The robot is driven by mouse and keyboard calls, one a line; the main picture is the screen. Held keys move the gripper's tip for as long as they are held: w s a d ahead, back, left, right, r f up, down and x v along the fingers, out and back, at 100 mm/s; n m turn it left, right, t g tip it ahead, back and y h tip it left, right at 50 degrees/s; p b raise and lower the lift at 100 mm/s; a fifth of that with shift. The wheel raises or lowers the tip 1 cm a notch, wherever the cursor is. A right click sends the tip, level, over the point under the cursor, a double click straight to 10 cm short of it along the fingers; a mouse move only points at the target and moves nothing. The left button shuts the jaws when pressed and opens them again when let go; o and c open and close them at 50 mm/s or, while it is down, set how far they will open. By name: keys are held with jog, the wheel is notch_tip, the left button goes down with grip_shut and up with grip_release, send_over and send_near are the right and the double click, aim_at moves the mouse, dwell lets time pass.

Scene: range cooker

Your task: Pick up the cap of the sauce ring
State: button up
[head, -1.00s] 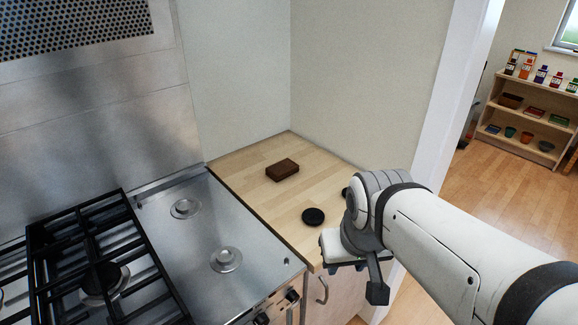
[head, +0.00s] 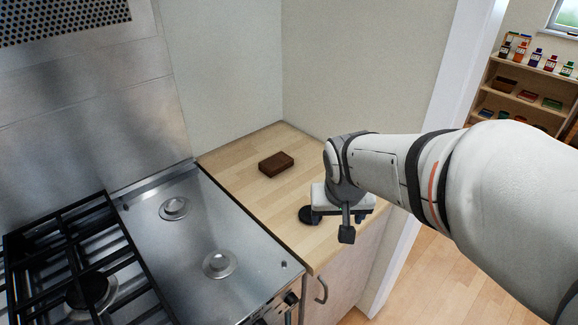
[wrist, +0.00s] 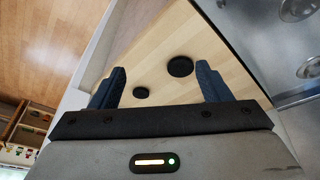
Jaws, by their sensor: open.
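Two round black caps lie flat on the wooden worktop (head: 232,160). In the wrist view the larger cap (wrist: 180,66) is nearer the hob, and the smaller cap (wrist: 141,93) lies toward the left finger. I cannot tell from size alone which one belongs to the sauce ring. In the head view the edge of one cap (head: 306,215) shows beside my gripper; the other is hidden behind my arm. My gripper (wrist: 158,84) is open and empty above the worktop, with both caps seen between its blue fingers.
A dark brown block (head: 276,164) lies further back on the worktop. The steel hob (head: 190,240) to the left has two bare burners (head: 174,208) and black pan supports (head: 75,255). Walls close the back. A shelf of jars (head: 530,75) stands far right.

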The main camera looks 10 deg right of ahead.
aim_at(310, 216)
jog(key=o, duration=0.3)
jog(key=shift+m+t, duration=0.4)
jog(key=shift+m, duration=0.5)
jog(key=w+f, duration=0.3)
jog(key=w, duration=0.1)
jog(key=w+a+f, duration=0.1)
jog(key=w+f, duration=0.1)
jog(key=w, duration=0.2)
jog(key=w+a+f, duration=0.1)
jog(key=w+f, duration=0.2)
jog(key=w, duration=0.1)
jog(key=shift+w+f, duration=0.2)
jog(key=shift+f, duration=0.15)
jog(key=shift+o, duration=0.2)
jog(key=shift+w+x, duration=0.2)
jog(key=shift+x, duration=1.75)
jog(key=shift+w+x, duration=0.2)
jog(key=shift+x, duration=1.75)
